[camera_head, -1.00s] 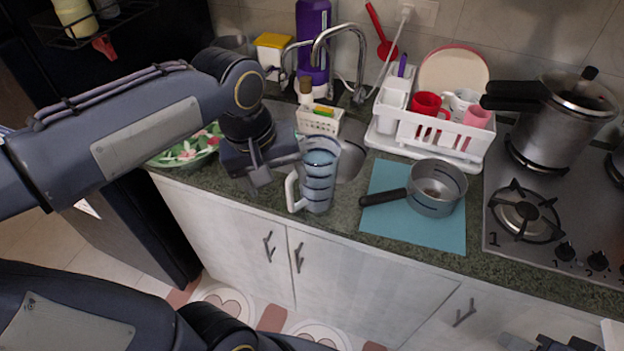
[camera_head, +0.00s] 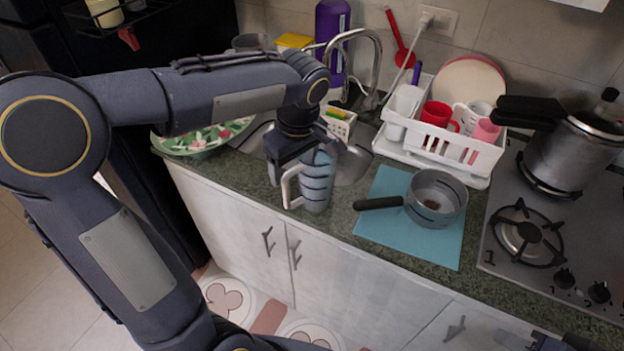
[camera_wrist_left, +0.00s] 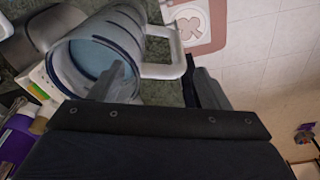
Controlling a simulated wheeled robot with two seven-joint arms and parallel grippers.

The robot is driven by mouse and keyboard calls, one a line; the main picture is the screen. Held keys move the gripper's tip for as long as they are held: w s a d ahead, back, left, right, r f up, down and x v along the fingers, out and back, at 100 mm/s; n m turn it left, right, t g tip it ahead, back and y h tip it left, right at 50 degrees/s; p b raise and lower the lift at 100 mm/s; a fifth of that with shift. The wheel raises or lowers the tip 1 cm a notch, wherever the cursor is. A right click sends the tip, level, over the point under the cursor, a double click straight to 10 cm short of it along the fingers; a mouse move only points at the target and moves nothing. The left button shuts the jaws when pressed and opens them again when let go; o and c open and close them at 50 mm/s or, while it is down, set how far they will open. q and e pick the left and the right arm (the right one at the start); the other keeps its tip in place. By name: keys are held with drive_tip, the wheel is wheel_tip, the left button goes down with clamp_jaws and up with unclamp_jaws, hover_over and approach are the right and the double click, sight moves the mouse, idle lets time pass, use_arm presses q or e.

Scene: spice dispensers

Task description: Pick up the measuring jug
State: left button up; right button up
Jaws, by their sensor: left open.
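The measuring jug (camera_head: 319,185), clear with dark bands and a white handle, stands upright on the counter near its front edge. My left gripper (camera_head: 290,168) is open just above the jug, on its handle side. In the left wrist view the jug (camera_wrist_left: 128,24) shows its round mouth and its handle (camera_wrist_left: 166,70). There the left gripper (camera_wrist_left: 162,80) has one finger over the jug's mouth and the other beyond the handle. I cannot tell whether they touch it. Part of my right gripper (camera_head: 560,342) shows at the bottom right edge; its jaws are unclear.
A saucepan (camera_head: 436,199) sits on a blue mat (camera_head: 395,238) right of the jug. Behind are a white dish rack (camera_head: 455,151) with mugs and the sink tap (camera_head: 375,70). A patterned bowl (camera_head: 195,140) is at left, a stove (camera_head: 500,255) at right.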

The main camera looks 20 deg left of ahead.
sight(308, 183)
use_arm(q)
drive_tip(key=f, duration=0.4)
drive_tip(key=shift+s+a+f, duration=0.2)
drive_tip(key=shift+a, duration=0.05)
drive_tip(key=shift+c, duration=0.2)
drive_tip(key=c, duration=1.5)
drive_tip(key=shift+r, duration=0.25)
